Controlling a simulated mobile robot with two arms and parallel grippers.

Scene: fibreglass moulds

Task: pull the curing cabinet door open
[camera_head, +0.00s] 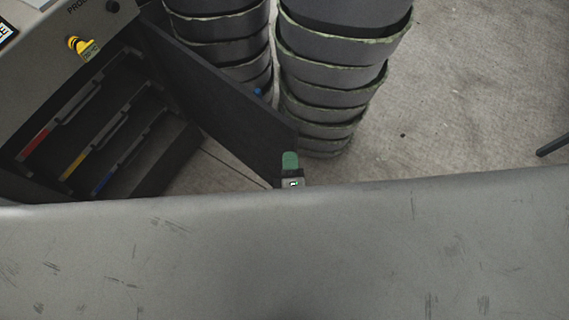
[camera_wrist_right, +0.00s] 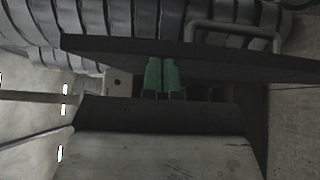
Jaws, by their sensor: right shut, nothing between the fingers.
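The curing cabinet (camera_head: 150,180) stands at the left in the head view. Its dark door (camera_head: 215,105) stands well open, swung out from the cabinet, with the shelves inside showing. My right gripper (camera_head: 290,160) has green fingertips and is shut and empty at the door's free edge. In the right wrist view the green fingers (camera_wrist_right: 161,75) lie side by side against the dark door panel (camera_wrist_right: 215,62). I cannot tell whether they touch it. A grey bar handle (camera_wrist_right: 235,30) shows beyond the panel there. My left gripper is not in view.
Two tall stacks of grey moulds, a left one (camera_head: 228,45) and a right one (camera_head: 335,75), stand close behind the door. A yellow knob (camera_head: 82,46) is on the cabinet front. A scuffed grey surface fills the near foreground. The floor (camera_head: 450,110) at right is mostly clear.

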